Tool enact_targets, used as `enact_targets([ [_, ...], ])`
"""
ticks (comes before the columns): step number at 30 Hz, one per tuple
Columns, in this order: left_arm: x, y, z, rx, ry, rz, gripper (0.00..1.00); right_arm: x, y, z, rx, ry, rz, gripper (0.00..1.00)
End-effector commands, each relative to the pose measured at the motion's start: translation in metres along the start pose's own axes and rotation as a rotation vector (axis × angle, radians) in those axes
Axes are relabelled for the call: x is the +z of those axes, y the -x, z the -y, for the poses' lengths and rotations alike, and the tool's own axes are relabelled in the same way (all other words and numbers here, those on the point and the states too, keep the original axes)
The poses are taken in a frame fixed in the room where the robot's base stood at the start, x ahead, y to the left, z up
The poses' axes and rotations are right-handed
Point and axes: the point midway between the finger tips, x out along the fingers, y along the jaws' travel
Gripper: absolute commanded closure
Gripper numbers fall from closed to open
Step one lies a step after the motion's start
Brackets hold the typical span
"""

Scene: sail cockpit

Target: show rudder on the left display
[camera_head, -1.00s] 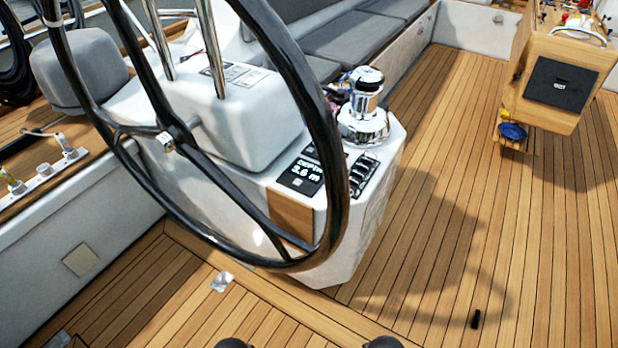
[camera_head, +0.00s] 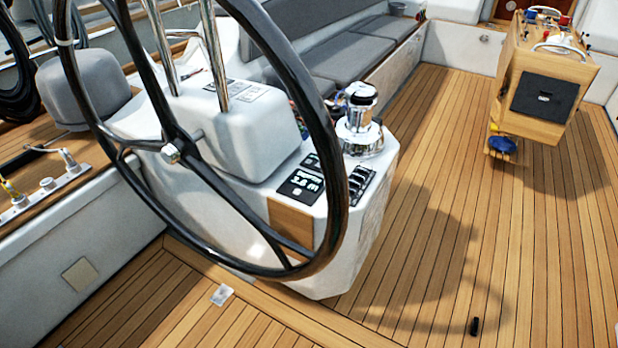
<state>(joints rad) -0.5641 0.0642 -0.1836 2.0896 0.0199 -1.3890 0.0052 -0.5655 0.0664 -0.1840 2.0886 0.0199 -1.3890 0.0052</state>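The left display (camera_head: 301,185) is a small black panel with white characters, set in the white helm console (camera_head: 375,215). It is seen partly through the steering wheel. Its characters are too small and slanted to read with certainty. A block of dark buttons (camera_head: 360,181) lies just right of it. The black steering wheel (camera_head: 336,190) stands in front of the console, its rim passing between the display and the buttons in the picture. Neither of my grippers is in view.
A chrome winch (camera_head: 360,125) stands behind the buttons on the console. A wooden cockpit table (camera_head: 585,75) stands at the back right. The deck right of the console is mostly clear.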

Motion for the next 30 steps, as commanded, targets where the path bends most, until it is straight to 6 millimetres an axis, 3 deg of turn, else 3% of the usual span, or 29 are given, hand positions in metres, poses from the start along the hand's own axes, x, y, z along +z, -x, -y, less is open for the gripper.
enact_targets([
  [4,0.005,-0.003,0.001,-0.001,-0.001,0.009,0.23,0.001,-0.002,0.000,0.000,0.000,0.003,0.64],
  [16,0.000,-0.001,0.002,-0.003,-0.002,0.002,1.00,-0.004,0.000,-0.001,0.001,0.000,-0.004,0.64],
  [23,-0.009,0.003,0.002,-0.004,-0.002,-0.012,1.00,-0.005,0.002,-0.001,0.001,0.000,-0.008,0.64],
  [30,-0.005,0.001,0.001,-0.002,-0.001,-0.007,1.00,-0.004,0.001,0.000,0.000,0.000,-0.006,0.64],
])
